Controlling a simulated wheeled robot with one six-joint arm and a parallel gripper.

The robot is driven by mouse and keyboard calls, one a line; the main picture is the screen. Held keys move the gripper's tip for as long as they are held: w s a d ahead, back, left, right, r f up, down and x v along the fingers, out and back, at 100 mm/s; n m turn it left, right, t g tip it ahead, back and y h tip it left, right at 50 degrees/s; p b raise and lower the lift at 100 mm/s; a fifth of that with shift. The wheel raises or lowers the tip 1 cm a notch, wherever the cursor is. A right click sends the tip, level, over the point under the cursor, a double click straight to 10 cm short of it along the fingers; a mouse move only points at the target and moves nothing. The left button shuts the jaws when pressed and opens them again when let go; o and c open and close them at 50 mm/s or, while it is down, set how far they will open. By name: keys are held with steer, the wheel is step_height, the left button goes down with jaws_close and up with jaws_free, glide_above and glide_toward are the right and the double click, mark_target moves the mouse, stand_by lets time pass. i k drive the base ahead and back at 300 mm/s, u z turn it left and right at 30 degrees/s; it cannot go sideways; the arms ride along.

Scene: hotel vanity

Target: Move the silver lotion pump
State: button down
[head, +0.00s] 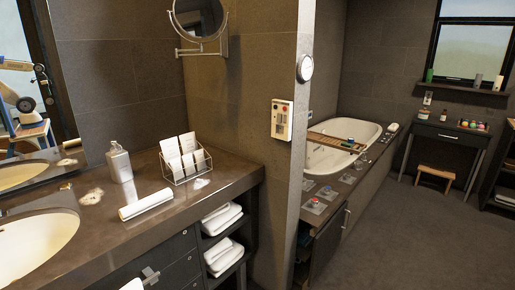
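The silver lotion pump (119,163) stands upright on the dark vanity counter (100,240), right of the sink and close to the mirror. Nothing touches it. My gripper is not seen directly at the counter. Part of a robot arm shows only as a reflection in the mirror at the far left, and its fingers cannot be made out there.
A rolled white towel (146,203) lies in front of the pump. A wire rack with white cards (186,160) stands to its right. A sink (35,245) is at left. Folded towels (222,218) fill shelves below. A bathtub (335,155) is beyond the wall; open floor (400,240) lies right.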

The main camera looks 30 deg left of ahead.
mark_target(118, 162)
steer(key=u, duration=0.3)
steer(key=i, duration=1.1)
steer(key=u, duration=1.35)
steer(key=i, duration=0.85)
steer(key=u, duration=1.35)
steer(key=i, duration=0.4)
steer(key=u, duration=0.15)
